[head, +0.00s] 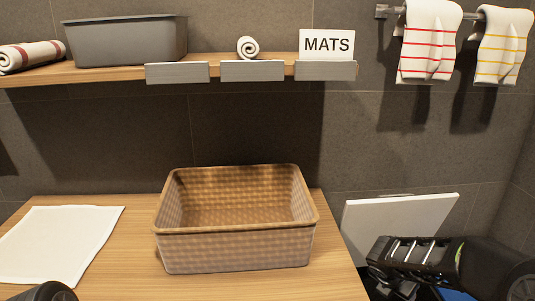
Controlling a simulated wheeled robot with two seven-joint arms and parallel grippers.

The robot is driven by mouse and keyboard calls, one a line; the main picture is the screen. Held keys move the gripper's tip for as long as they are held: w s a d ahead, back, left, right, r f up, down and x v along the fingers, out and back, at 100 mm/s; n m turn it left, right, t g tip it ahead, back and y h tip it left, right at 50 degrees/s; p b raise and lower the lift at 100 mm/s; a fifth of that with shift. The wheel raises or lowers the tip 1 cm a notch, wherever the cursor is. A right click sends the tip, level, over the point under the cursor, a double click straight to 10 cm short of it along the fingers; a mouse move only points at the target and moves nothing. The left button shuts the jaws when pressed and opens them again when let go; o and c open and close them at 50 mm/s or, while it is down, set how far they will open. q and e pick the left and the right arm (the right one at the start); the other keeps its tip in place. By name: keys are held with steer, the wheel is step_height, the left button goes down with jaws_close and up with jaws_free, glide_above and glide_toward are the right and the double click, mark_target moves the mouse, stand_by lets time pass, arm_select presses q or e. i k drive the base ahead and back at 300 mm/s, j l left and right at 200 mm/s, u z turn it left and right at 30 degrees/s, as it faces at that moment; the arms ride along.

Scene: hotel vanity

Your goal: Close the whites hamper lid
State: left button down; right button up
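A white panel (398,230), which looks like the raised hamper lid, stands tilted up near the wall at the right, beyond the counter's right end. My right gripper (385,278) is at the lower right, in front of the panel's lower right part and overlapping it in the picture. I cannot tell whether they touch. Its fingertips are dark and hard to make out, so its opening is unclear. The hamper's body is mostly hidden below the panel by my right arm and the counter. Only a dark rounded piece of my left arm shows at the bottom left; its gripper is out of view.
An empty woven basket (235,252) stands on the wooden counter (110,250), right of a white cloth (60,243). A wall shelf (110,74) holds a grey bin (127,42), rolled towels and a MATS sign (327,44). Striped towels (430,40) hang at the upper right.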

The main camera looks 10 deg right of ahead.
mark_target(362, 222)
steer(key=k, duration=0.95)
